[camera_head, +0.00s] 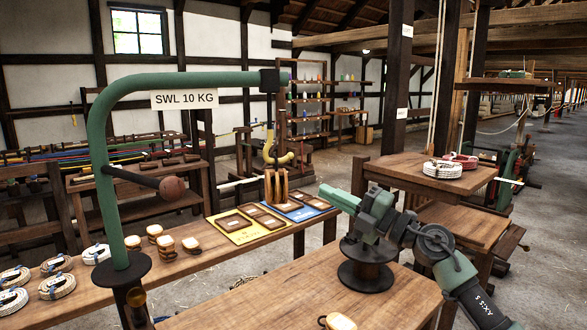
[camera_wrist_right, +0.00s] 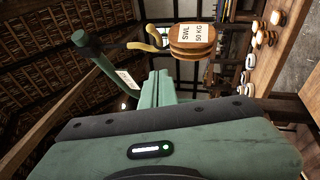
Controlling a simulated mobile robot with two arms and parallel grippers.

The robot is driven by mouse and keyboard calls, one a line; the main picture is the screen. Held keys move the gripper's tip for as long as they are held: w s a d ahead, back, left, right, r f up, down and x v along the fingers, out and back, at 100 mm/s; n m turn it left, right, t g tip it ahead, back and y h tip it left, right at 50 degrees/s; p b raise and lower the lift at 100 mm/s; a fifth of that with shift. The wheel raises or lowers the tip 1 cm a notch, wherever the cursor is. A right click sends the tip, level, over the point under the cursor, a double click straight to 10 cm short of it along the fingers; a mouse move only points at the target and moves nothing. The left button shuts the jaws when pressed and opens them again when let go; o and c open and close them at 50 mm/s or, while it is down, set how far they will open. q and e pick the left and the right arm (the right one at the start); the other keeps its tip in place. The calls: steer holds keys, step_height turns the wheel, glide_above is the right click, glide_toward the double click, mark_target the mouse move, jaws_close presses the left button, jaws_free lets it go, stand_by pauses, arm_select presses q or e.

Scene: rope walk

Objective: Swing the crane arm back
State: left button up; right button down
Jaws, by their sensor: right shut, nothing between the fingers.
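The green crane arm (camera_head: 190,80) rises from a post at the left and bends over to the right, ending in a dark block. A white "SWL 10 KG" label hangs on it. A dark bar with a brown ball handle (camera_head: 172,188) sticks out from its post. A yellow hook (camera_head: 272,150) hangs below its tip, with a wooden pulley block (camera_head: 275,186) just under it; the wrist view shows that block (camera_wrist_right: 192,40) with an "SWL 50 KG" label. My right gripper (camera_head: 328,192) is shut and empty, to the right of the pulley block, well away from the ball handle. My left gripper is out of view.
A long bench (camera_head: 215,240) holds yellow and blue boards, small wooden blocks and rope coils. A dark spool (camera_head: 367,272) stands on the front table (camera_head: 270,300), below my right arm. A wooden stand with rope coils (camera_head: 445,168) is at the right.

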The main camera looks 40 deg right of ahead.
steer(key=n+p, duration=0.1)
steer(key=p, duration=0.3)
glide_toward(280, 162)
steer(key=w+a+r, duration=0.1)
steer(key=w+a, duration=0.1)
steer(key=a, duration=0.1)
steer(key=w, duration=0.1)
steer(key=p, duration=0.1)
steer(key=w, duration=0.1)
steer(key=shift+w+d+r+g, duration=0.3)
steer(key=shift+w+d+g, duration=0.05)
steer(key=shift+d+g, duration=0.05)
steer(key=shift+w+d, duration=0.2)
steer(key=shift+w, duration=0.15)
